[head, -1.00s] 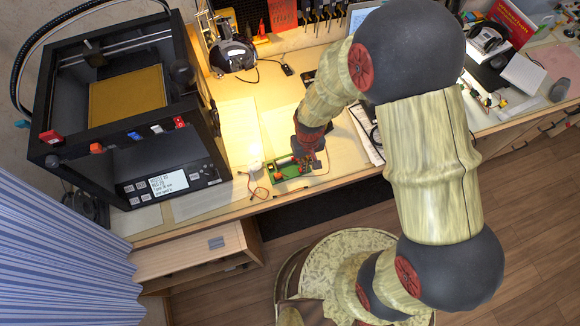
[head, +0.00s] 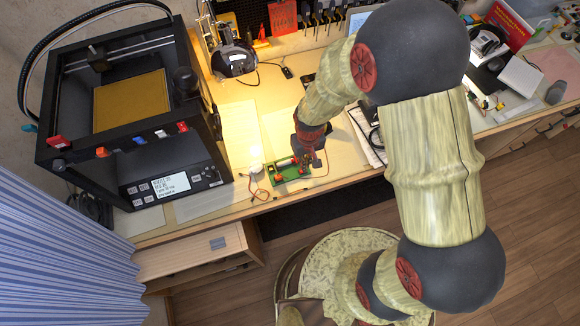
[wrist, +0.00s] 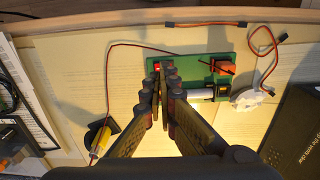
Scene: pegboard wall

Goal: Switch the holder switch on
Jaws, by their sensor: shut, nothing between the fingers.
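A green board (head: 290,171) with a battery holder lies near the front edge of the desk. In the wrist view the board (wrist: 215,70) carries a cylindrical battery (wrist: 205,93), an orange-red block (wrist: 224,67) and a small red switch (wrist: 157,66) at its left end. My gripper (wrist: 164,70) is shut and empty, with its fingertips over the board's left end, right beside the red switch. I cannot tell whether they touch it, and they partly hide that end. The head view shows my gripper (head: 308,158) low over the board's right side. The switch's position cannot be made out.
A white motor-like part (wrist: 254,99) with wires lies beside the board. A black 3D printer (head: 130,110) stands on the left of the desk. Paper sheets (head: 235,130) cover the desk behind the board.

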